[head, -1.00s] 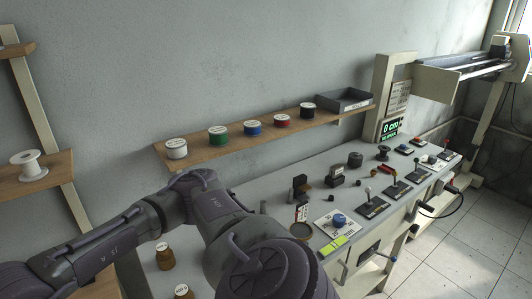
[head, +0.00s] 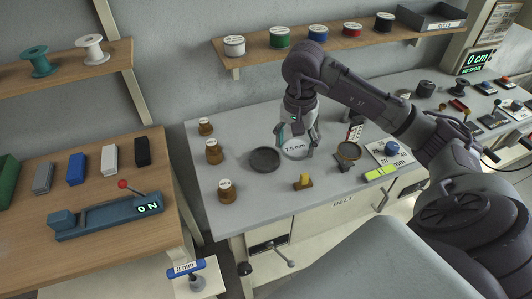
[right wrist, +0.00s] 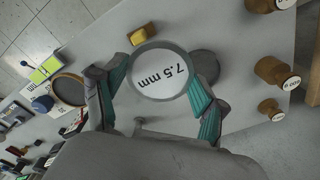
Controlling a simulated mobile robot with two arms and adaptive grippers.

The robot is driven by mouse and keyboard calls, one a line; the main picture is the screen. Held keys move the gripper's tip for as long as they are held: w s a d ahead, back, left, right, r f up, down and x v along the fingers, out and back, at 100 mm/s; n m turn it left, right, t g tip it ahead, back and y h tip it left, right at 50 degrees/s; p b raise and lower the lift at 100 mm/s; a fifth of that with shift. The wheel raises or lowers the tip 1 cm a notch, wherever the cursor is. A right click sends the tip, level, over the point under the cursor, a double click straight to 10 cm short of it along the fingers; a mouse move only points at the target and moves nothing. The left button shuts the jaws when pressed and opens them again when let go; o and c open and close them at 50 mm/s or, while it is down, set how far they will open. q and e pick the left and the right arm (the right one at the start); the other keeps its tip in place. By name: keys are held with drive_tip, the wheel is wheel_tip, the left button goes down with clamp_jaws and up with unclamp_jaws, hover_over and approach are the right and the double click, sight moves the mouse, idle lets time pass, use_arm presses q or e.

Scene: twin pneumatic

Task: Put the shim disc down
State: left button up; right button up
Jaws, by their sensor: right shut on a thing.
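The shim disc (head: 296,149) is a round white-faced plate with a grey rim, marked 7.5 mm. My right gripper (head: 295,146) is shut on it, one finger on each side of the rim. The disc also shows in the right wrist view (right wrist: 160,82), lying between the teal-padded fingers (right wrist: 157,90). It is level over the grey bench (head: 330,205); whether it touches the bench I cannot tell. A dark round pad (head: 265,160) lies just left of it in the head view. My left gripper is out of view.
Several brown weights, one of them here (head: 214,152), stand on the bench's left. A yellow block (head: 303,182) lies in front of the disc. A shelf (head: 260,62) with spools hangs behind.

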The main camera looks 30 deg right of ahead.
drive_tip(key=p, duration=0.3)
hover_over(265, 160)
wheel_tip(265, 160, down, 6)
drive_tip(key=shift+r, duration=0.2)
wheel_tip(265, 160, down, 4)
drive_tip(key=shift+f+p, duration=0.1)
drive_tip(key=shift+p, duration=0.5)
drive_tip(key=shift+f+b, duration=0.65)
drive_tip(key=shift+b, duration=0.15)
drive_tip(key=o, duration=1)
drive_tip(key=shift+s, duration=0.1)
drive_tip(key=shift+o, duration=1.4)
drive_tip(key=shift+f, duration=0.1)
